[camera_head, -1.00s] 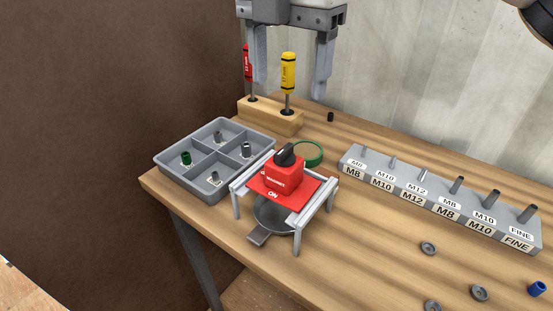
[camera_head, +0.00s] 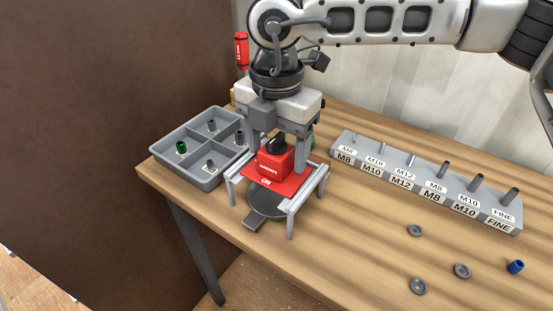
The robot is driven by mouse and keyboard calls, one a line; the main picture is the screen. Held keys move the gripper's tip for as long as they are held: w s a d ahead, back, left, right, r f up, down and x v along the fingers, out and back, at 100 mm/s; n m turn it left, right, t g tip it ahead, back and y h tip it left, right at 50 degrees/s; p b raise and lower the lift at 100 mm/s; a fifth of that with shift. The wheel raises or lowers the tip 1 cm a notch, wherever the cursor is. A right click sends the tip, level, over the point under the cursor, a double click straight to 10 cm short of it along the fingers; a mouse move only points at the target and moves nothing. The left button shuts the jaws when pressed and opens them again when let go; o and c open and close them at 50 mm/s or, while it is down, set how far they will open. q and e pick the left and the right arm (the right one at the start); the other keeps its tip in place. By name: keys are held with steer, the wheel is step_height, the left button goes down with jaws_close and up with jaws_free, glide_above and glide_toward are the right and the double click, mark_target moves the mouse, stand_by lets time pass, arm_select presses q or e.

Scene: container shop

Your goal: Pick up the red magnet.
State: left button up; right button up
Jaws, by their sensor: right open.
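The red magnet (camera_head: 271,168) is a red block with a black knob (camera_head: 277,146) on top. It sits on a red plate marked ON, carried by a small grey metal stand (camera_head: 291,213). My right gripper (camera_head: 282,150) points down at the magnet from above and behind. Its fingers are apart, one towards each side of the block, and open. The right finger shows beside the block; the left fingertip is partly hidden, so contact is unclear. My left gripper is not in view.
A grey divided tray (camera_head: 178,179) with small fittings stands left of the stand. A labelled bolt rack (camera_head: 425,190) stands to the right. Several grey rings, one a washer (camera_head: 462,271), and a blue nut (camera_head: 515,267) lie at the front right. A red screwdriver (camera_head: 241,50) stands behind.

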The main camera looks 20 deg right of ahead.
steer(key=c, duration=1.2)
steer(key=shift+c, duration=1.2)
steer(key=shift+r, duration=0.1)
